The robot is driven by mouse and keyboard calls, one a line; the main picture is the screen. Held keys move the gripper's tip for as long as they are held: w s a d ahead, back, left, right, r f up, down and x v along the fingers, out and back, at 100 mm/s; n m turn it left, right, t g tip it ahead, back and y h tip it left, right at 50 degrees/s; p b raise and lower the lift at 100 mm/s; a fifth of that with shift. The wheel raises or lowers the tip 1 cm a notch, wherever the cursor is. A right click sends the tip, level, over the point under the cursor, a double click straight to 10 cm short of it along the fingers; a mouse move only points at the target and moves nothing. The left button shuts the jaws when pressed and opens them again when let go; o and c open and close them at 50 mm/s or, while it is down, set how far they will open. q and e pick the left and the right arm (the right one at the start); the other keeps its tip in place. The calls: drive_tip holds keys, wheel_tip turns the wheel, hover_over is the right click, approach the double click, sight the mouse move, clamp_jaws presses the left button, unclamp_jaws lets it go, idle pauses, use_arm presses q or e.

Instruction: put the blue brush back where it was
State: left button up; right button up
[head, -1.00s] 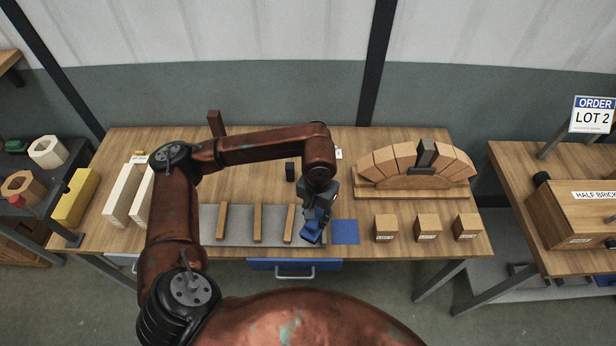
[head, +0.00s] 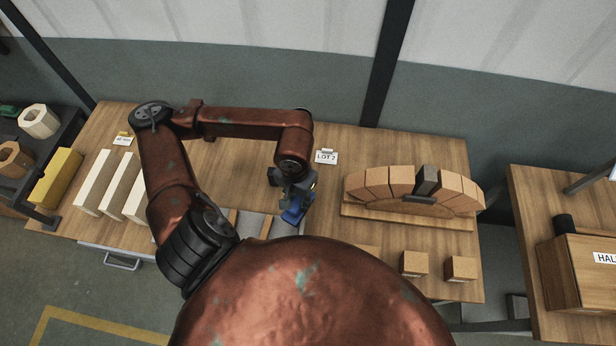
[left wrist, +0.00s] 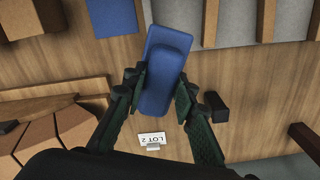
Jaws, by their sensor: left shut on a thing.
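My left gripper (head: 292,192) is shut on the blue brush (head: 295,214), above the middle of the bench. In the left wrist view the brush (left wrist: 158,85) sits between the two fingers of the left gripper (left wrist: 157,92), its broad blue end pointing up in the picture. A flat blue pad (left wrist: 112,16) lies on the bench beyond the brush, up and left of it in that view, apart from it. In the head view my own body hides the pad. My right gripper is not in view.
A brick arch (head: 412,187) stands right of the gripper, with small blocks (head: 413,264) in front. A grey mat (head: 250,225) with wooden strips lies to the left. A LOT 2 card (head: 326,157) stands behind. A dark block (left wrist: 216,107) is near the fingers.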

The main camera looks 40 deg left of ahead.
use_arm(q)
drive_tip(key=w+a+f+p, duration=0.1)
drive_tip(key=w+a+f, duration=0.1)
drive_tip(key=w+f, duration=0.1)
drive_tip(key=w+a+f+p, duration=0.1)
drive_tip(key=w+a+f, duration=0.2)
drive_tip(key=w+f, duration=0.1)
drive_tip(key=w+a+f+p, duration=0.1)
drive_tip(key=w+a+f, duration=0.2)
drive_tip(key=f, duration=0.2)
drive_tip(key=shift+w+f, duration=0.15)
drive_tip(key=shift+f, duration=0.15)
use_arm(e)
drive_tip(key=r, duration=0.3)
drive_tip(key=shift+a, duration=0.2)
use_arm(q)
drive_tip(key=shift+f+b, duration=0.15)
drive_tip(key=shift+b, duration=0.15)
drive_tip(key=o, duration=1.1)
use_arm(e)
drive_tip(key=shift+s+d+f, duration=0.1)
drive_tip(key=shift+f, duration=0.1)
